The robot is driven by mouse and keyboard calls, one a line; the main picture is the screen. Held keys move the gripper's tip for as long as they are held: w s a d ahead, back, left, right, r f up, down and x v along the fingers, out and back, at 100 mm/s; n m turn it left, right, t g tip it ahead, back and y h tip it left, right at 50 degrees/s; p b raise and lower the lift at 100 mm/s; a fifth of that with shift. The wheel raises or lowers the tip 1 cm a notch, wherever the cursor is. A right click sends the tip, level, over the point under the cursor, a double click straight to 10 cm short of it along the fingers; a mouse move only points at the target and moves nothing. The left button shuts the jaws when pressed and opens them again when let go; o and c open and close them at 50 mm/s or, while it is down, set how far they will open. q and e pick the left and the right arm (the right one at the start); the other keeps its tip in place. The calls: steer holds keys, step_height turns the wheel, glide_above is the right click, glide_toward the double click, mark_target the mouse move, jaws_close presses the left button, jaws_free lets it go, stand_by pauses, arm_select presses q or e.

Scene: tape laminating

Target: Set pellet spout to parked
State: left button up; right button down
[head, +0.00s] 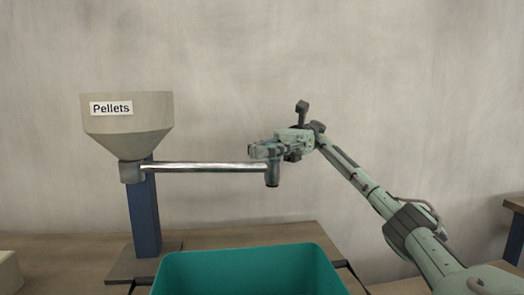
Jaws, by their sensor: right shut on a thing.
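The pellet hopper (128,125), beige with a "Pellets" label, stands on a blue post (145,215) at the left. The spout (200,167) is a shiny horizontal tube that runs right from the collar under the hopper. A short dark handle or outlet (272,176) hangs down at its far end. My right gripper (262,152) is at that end of the spout and shut on it. The jaws partly hide the tube's end. My left gripper is not in view.
A teal open bin (245,272) stands in front, below the spout. A wooden table (60,258) spreads behind and to the left. A pale block (8,272) is at the left edge. The air above the spout is clear.

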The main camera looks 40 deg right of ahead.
steer(key=shift+w+d+r, duration=0.1)
steer(key=shift+w+r, duration=0.05)
steer(key=c, duration=1.7)
jaws_free()
steer(key=shift+c, duration=0.2)
steer(key=o, duration=0.4)
steer(key=shift+w+d, duration=0.1)
steer(key=shift+o, duration=0.2)
step_height(320, 180, up, 10)
